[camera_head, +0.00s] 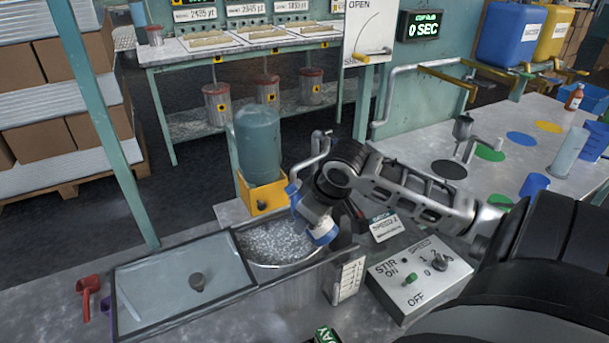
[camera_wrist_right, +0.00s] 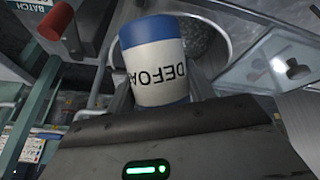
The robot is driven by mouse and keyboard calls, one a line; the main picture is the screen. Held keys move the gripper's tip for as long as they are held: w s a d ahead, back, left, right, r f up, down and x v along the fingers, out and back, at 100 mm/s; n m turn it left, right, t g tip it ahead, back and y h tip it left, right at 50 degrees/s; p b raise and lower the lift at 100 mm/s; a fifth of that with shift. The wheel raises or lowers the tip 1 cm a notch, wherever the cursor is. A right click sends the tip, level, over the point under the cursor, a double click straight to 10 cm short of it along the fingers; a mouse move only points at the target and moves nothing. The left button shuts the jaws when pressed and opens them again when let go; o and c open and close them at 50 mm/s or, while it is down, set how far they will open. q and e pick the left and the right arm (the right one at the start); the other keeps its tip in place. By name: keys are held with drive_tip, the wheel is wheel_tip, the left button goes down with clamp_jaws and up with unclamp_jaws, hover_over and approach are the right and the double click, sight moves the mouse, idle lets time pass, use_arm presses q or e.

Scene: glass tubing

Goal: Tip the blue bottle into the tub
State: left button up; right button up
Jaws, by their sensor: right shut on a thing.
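The blue-and-white bottle (camera_head: 322,231), lettered "DEFOA…", is tilted in my right gripper (camera_head: 312,205). It is over the right edge of the tub (camera_head: 285,265), a metal basin full of pale bubbly stuff. In the right wrist view, the bottle (camera_wrist_right: 158,62) lies between the gripper's fingers, with the tub (camera_wrist_right: 229,42) behind it. I cannot tell whether anything flows from the bottle. My left gripper is in neither view.
The stir control box (camera_head: 425,275) is to the right. A red scoop (camera_head: 88,285) lies far left.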

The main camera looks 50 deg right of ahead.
drive_tip(key=shift+s+d+g, duration=0.1)
drive_tip(key=shift+s+g, duration=0.05)
drive_tip(key=shift+g, duration=0.45)
drive_tip(key=f+g, duration=0.1)
drive_tip(key=g, duration=0.1)
drive_tip(key=s+f+g+h, duration=0.1)
drive_tip(key=f+g, duration=0.1)
drive_tip(key=shift+d+n+g, duration=0.1)
drive_tip(key=shift+n+g, duration=0.2)
drive_tip(key=g, duration=0.1)
drive_tip(key=f+g+h, duration=0.1)
drive_tip(key=g, duration=0.1)
drive_tip(key=shift+d, duration=0.1)
drive_tip(key=shift+f+g, duration=0.1)
drive_tip(key=shift+g, duration=0.5)
drive_tip(key=shift+w+r+g+h, duration=0.25)
drive_tip(key=shift+r+g+h, duration=0.35)
drive_tip(key=shift+g, duration=0.5)
drive_tip(key=shift+a+r+n+g, duration=0.2)
drive_tip(key=shift+r+n+g, duration=0.15)
drive_tip(key=shift+g, duration=0.15)
